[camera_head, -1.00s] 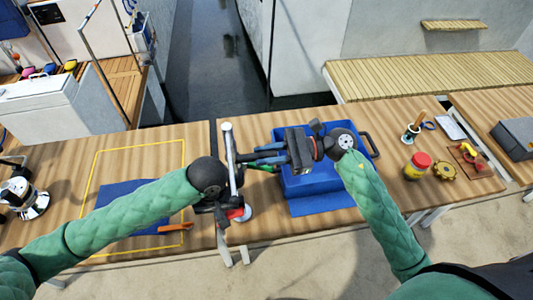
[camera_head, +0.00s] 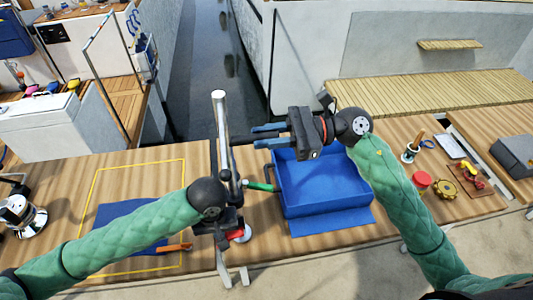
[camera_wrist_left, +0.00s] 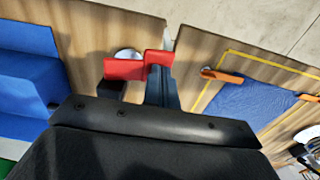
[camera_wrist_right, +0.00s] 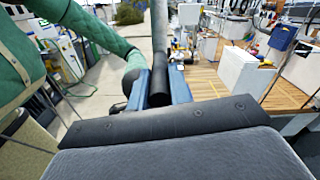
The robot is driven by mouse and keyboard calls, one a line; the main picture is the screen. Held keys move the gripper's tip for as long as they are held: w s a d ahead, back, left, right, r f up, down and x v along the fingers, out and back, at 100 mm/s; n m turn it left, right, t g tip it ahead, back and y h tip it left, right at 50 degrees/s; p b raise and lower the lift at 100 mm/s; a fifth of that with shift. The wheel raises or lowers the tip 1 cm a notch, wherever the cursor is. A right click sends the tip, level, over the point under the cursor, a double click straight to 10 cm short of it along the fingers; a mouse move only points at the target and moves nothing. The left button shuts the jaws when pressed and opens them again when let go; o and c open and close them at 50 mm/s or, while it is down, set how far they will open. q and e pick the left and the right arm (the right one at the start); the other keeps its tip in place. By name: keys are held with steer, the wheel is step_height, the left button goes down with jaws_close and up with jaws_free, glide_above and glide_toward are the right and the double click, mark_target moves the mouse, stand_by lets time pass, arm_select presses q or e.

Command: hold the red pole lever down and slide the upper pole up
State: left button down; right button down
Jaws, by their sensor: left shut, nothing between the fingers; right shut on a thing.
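The upper pole (camera_head: 220,115) is a grey upright tube at the table's front middle, with a dark handle (camera_head: 243,138) sticking out sideways. My right gripper (camera_head: 262,136) has its blue fingers shut around that handle. The right wrist view shows the handle (camera_wrist_right: 160,78) between the fingers, with the pole (camera_wrist_right: 159,30) beyond. The red pole lever (camera_head: 237,234) is low on the pole, partly hidden by my left gripper (camera_head: 231,226). In the left wrist view, my left fingers (camera_wrist_left: 161,78) are shut and empty, at the red lever (camera_wrist_left: 124,69), apparently touching it.
A blue bin (camera_head: 320,187) stands right of the pole, near the green handle (camera_head: 262,186). A blue cloth (camera_head: 118,218) lies inside a yellow outline on the left. A red-lidded jar (camera_head: 422,179) and small parts sit at right. Space above the pole is free.

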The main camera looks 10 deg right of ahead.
steer(key=shift+w+r, duration=0.1)
steer(key=shift+r, duration=1.6)
steer(key=c, duration=1.3)
jaws_free()
steer(key=shift+f, duration=0.1)
steer(key=shift+d, duration=0.2)
steer(key=d, duration=1.1)
steer(key=shift+d, duration=0.3)
